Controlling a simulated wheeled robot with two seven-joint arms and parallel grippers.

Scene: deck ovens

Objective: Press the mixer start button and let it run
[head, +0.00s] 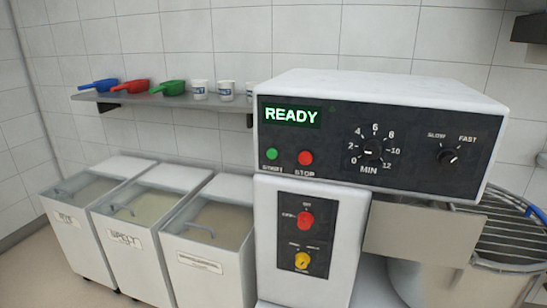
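The mixer (385,88) stands at the right with a white housing and a black control panel. Its green START button (271,154) is at the panel's lower left, with the red STOP button (305,158) just right of it. The minute dial (371,152) and the SLOW/FAST knob (448,156) are on the same panel. A lower panel holds a red knob (305,221) and a yellow knob (302,260). Neither of my grippers is in view.
Several lidded ingredient bins stand at the left, including the nearest one (204,270). A wall shelf (170,102) above them holds blue, red and green scoops and white cups. The mixer's bowl (470,285) and wire guard (515,232) are at the lower right.

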